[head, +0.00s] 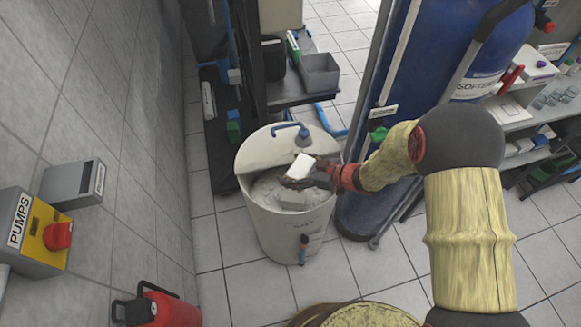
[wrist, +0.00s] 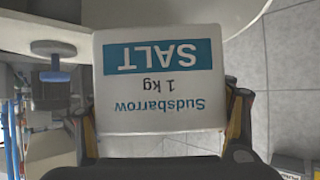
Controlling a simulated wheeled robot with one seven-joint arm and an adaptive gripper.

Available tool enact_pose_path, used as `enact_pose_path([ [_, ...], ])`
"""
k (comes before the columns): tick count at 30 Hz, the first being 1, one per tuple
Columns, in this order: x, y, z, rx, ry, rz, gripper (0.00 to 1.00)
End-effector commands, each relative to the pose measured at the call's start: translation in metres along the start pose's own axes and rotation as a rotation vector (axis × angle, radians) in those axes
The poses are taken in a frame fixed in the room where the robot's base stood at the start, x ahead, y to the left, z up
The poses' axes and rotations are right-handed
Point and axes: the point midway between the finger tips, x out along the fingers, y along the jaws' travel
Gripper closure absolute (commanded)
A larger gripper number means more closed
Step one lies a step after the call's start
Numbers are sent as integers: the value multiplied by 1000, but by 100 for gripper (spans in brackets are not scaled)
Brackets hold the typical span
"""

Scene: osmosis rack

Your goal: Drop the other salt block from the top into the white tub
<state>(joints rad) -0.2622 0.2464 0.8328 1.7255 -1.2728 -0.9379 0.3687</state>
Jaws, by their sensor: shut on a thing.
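My gripper (head: 306,173) is shut on a white salt block (head: 301,166). In the wrist view the block (wrist: 160,95) fills the middle, with its blue SALT label upside down, and the gripper's fingers (wrist: 160,120) press on its two sides. The white tub (head: 285,222) stands on the floor with its top partly open. The held block is over the opening, above a pale grey mass (head: 265,191) inside the tub. I cannot tell whether the block touches anything below it.
A blue pipe fitting (head: 290,131) sits on the tub's back cover. A tall blue cylinder (head: 370,190) stands close on the right and a dark rack (head: 247,60) behind. A grey wall with a PUMPS box (head: 36,232) is at left. A red extinguisher (head: 158,307) stands at the front.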

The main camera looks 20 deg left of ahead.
Motion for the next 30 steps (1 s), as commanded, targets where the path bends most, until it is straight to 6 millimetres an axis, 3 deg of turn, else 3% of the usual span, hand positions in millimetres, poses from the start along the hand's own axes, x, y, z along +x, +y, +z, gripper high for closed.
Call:
enact_pose_path([
  [15,22,1,39,-3,4,1,86],
  [27,24,1,41,-3,4,1,86],
  [28,24,1,41,-3,4,1,24],
  [30,24,1,41,-3,4,1,20],
])
